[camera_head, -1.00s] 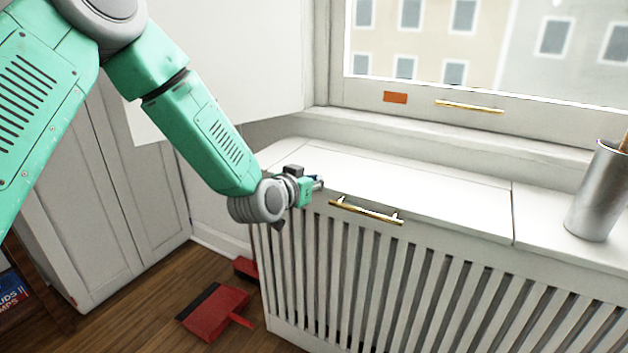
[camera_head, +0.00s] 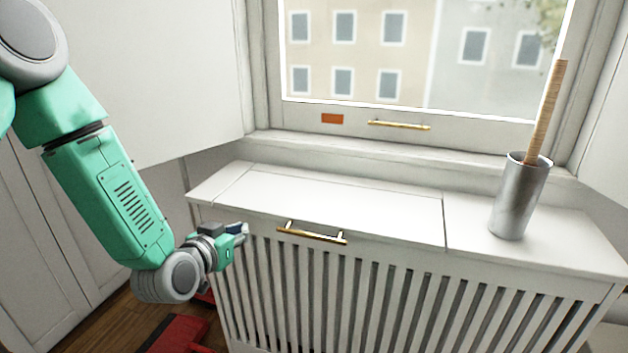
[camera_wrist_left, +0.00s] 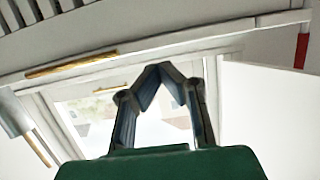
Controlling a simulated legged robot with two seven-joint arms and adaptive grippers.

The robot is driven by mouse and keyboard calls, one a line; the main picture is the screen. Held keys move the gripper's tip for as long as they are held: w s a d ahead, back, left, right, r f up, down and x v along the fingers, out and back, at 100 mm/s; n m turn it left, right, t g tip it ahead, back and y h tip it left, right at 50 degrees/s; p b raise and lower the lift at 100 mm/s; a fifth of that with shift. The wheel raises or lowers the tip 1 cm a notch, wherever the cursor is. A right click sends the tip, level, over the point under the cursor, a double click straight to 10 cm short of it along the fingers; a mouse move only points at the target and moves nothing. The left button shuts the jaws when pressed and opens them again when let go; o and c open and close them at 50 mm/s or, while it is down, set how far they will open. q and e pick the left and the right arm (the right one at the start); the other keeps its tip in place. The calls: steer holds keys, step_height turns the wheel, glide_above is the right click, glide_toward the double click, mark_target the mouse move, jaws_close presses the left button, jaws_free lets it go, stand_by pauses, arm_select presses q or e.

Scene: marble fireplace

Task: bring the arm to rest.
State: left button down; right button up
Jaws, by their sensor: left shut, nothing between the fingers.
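My left gripper (camera_head: 240,233) is at the end of the green arm that comes in from the left in the head view. It is in front of the left part of the white slatted radiator cover (camera_head: 330,205), left of the gold handle (camera_head: 312,235) on its front edge. In the left wrist view its two fingers (camera_wrist_left: 158,72) meet at the tips with nothing between them. The gold handle also shows in the left wrist view (camera_wrist_left: 70,65), apart from the fingers. My right gripper is not in view.
A metal cylinder (camera_head: 515,205) holding a wooden stick (camera_head: 546,110) stands on the right of the cover. A window with a gold handle (camera_head: 400,125) and an orange label (camera_head: 332,118) is behind. A red dustpan (camera_head: 172,335) lies on the wooden floor.

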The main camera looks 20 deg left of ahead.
arm_select(q)
steer(key=s+d+f+g+p, duration=0.4)
steer(key=s+f+g, duration=0.3)
steer(key=s+f, duration=0.55)
steer(key=s+f+g+p, duration=0.2)
steer(key=s+g, duration=0.1)
steer(key=s, duration=0.8)
steer(key=s+f+g+p, duration=0.2)
steer(key=s+g, duration=0.2)
steer(key=s, duration=0.7)
steer(key=shift+s+a+f+y, duration=0.15)
steer(key=shift+a+y, duration=0.15)
